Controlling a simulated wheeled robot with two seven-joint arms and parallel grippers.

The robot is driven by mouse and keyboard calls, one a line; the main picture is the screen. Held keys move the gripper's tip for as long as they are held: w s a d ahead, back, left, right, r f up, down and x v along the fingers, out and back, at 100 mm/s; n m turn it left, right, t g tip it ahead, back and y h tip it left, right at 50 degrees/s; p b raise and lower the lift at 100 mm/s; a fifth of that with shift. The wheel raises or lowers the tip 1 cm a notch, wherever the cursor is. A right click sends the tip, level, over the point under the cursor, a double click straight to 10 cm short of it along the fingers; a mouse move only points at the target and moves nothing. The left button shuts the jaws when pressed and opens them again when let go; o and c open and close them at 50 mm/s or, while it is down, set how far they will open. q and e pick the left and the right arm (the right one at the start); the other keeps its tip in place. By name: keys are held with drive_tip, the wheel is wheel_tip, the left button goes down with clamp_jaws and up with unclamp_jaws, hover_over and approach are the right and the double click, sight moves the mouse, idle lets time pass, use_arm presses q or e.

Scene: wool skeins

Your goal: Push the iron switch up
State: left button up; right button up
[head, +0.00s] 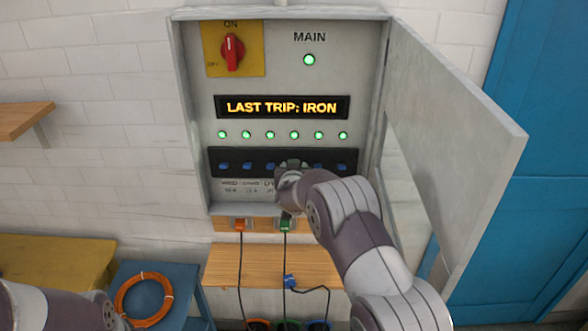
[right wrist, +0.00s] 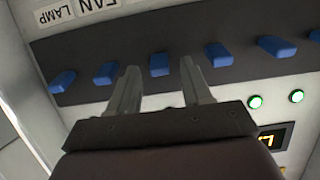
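The panel has a row of blue switches (head: 248,166) on a dark strip. My right gripper (head: 292,167) is at this row, covering its fourth switch from the left. In the right wrist view my right gripper (right wrist: 158,68) is open, with one blue switch (right wrist: 160,65) showing between its fingertips. I cannot tell whether the fingers touch it. The neighbouring switches (right wrist: 219,55) look alike. The word IRON appears on the display (head: 282,107). No iron label is readable on the switches. LAMP and FAN labels (right wrist: 98,5) show in the wrist view. My left gripper is out of view.
Green lamps (head: 270,135) are lit above the switches, and the MAIN lamp (head: 309,60) is green. A red rotary knob (head: 232,52) is at top left. The cabinet door (head: 455,130) stands open at right. A wooden shelf (head: 262,262) and plugs (head: 240,225) sit below.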

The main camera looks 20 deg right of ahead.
drive_tip(key=b+v, duration=0.4)
drive_tip(key=v, duration=0.8)
drive_tip(key=shift+s, duration=0.25)
drive_tip(key=shift+r, duration=0.15)
